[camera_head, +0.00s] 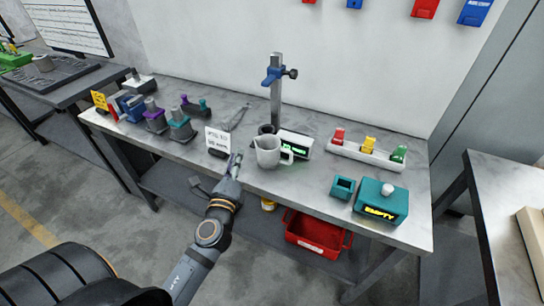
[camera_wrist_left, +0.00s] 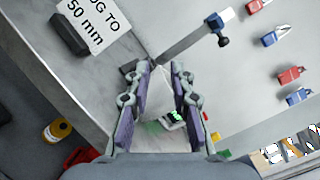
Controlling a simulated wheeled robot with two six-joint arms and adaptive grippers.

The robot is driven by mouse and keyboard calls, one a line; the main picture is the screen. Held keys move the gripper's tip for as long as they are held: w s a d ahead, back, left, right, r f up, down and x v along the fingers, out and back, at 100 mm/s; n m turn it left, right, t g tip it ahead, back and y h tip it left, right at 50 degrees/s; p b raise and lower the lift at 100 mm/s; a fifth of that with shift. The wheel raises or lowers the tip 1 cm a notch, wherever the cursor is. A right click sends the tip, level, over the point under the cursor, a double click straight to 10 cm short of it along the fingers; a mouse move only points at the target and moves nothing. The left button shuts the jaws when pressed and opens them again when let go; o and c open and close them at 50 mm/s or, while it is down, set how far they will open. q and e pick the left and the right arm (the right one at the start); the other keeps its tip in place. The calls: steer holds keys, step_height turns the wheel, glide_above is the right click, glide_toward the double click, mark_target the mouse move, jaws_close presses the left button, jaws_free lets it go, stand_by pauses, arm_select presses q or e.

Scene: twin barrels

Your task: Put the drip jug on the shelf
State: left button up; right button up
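The pale grey drip jug (camera_head: 267,152) stands upright on the grey bench, its handle to the right, by the foot of a metal stand. My left gripper (camera_head: 236,158) is just left of the jug and apart from it. In the left wrist view my left gripper (camera_wrist_left: 160,70) has its fingers spread, with the pale jug (camera_wrist_left: 157,100) visible between them; I see no grip on it. A dark shelf (camera_head: 165,182) runs below the bench top. My right gripper is not in view.
The stand (camera_head: 276,95) with a blue clamp rises behind the jug. A green-lit display (camera_head: 295,145) is beside it. A printed card (camera_head: 217,139) stands left. A teal box (camera_head: 381,200) and a white tray (camera_head: 365,153) are right. A red crate (camera_head: 316,235) is below the bench.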

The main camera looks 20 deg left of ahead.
arm_select(q)
steer(key=w+d+m+t+h, duration=0.1)
steer(key=d+m+h, duration=0.35)
steer(key=m, duration=0.35)
steer(key=m+g+h, duration=0.2)
steer(key=m+h, duration=0.3)
steer(key=m, duration=0.4)
glide_toward(290, 159)
steer(key=shift+d+r, duration=0.1)
steer(key=shift+d, duration=0.1)
steer(key=shift+w+r, duration=0.1)
steer(key=shift+w, duration=0.2)
steer(key=p+x, duration=0.1)
steer(key=x, duration=0.3)
steer(key=shift+x, duration=3)
steer(key=shift+s+a, duration=0.1)
steer(key=shift+a, duration=0.05)
steer(key=shift+c, duration=0.6)
jaws_close()
